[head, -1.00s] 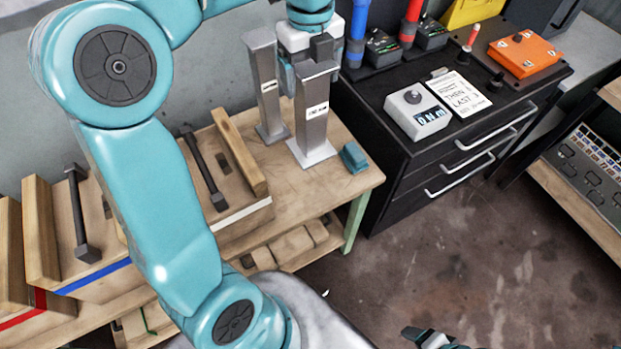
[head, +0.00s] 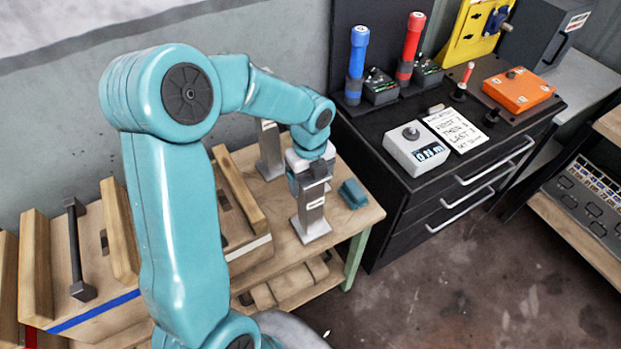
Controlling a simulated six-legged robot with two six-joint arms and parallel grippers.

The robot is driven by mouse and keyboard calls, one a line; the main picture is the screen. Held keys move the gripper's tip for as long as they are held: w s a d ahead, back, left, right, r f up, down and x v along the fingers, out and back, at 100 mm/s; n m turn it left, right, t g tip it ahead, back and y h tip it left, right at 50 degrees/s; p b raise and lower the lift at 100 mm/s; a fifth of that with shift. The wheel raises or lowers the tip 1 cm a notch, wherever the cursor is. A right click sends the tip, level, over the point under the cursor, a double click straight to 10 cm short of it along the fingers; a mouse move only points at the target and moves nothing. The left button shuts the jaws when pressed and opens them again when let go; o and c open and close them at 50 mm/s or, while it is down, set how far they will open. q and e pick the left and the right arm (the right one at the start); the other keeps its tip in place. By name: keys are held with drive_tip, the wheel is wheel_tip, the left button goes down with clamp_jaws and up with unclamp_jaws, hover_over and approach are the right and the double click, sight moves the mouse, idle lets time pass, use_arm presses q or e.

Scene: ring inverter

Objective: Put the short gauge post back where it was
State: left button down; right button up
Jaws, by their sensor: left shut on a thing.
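The front grey metal gauge post (head: 313,212) has a square foot that appears to rest on the wooden table (head: 352,218). It looks like the shorter of two posts, and its label is too small to read. My left gripper (head: 310,178) comes down from above and is shut on its upper part. The other gauge post (head: 271,155) stands upright behind and to the left, partly hidden by my left arm. My right gripper is out of view.
A small teal block (head: 353,194) lies right of the front post. Wooden crates with dark handles (head: 77,250) fill the left. A black drawer cabinet (head: 440,190) with a grey display box (head: 416,149) and a note (head: 456,131) stands right of the table.

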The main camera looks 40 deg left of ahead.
use_arm(q)
drive_tip(key=shift+f, duration=0.2)
drive_tip(key=shift+f, duration=0.15)
unclamp_jaws()
wheel_tip(320, 180, up, 12)
drive_tip(key=shift+r, duration=0.25)
drive_tip(key=shift+s, duration=0.1)
idle(0.5)
